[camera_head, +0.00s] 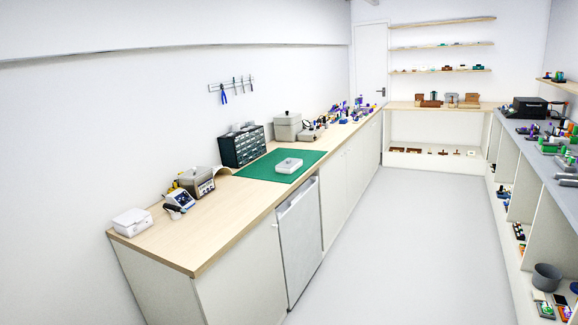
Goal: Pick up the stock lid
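I cannot tell for sure which thing is the stock lid. A small white lidded case (289,166) sits on the green mat (255,173) on the left bench. Another white box (132,222) stands at the bench's near left end. A larger grey-beige box with a lid and a knob on top (288,126) stands against the wall behind the mat. My gripper is not in this view.
The wooden bench (225,215) runs along the left wall. A dark drawer cabinet (242,147), a grey machine (197,182) and a blue-faced device (180,199) stand on it. Crowded shelving with a grey bin (546,277) lines the right. The floor (410,240) between is clear.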

